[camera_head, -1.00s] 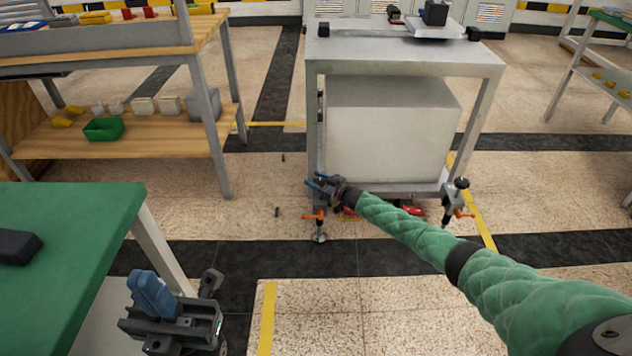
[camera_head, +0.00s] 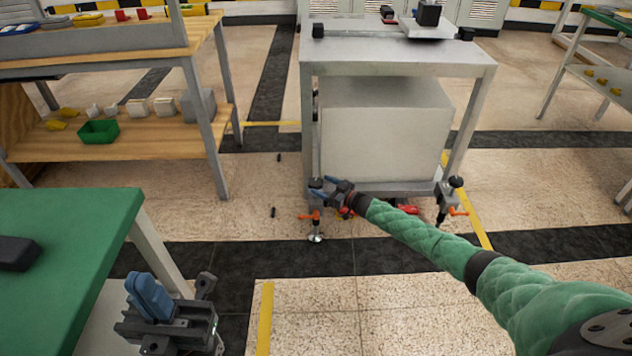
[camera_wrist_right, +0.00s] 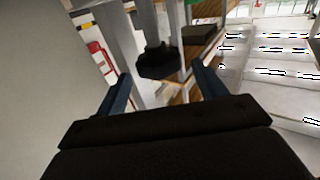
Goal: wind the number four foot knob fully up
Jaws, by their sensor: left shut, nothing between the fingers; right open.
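The foot knob (camera_head: 316,183) is a black knob atop the front-left foot of the grey metal table (camera_head: 400,55). Below it are an orange lever (camera_head: 310,216) and a round metal foot pad (camera_head: 315,238). No foot number is readable. My right gripper (camera_head: 324,188) is open beside the knob. In the right wrist view a black knob (camera_wrist_right: 158,62) shows ahead, between the lines of the two blue fingers. Contact cannot be made out. My left gripper (camera_head: 140,284) is shut and empty at the lower left, beside the green-topped bench (camera_head: 70,235).
A pale box (camera_head: 385,135) fills the space under the tabletop. Another foot with a black knob (camera_head: 456,182) stands at the front right. A wooden workbench (camera_head: 150,140) with a green bin (camera_head: 98,132) is at the left. The floor before the table is largely clear.

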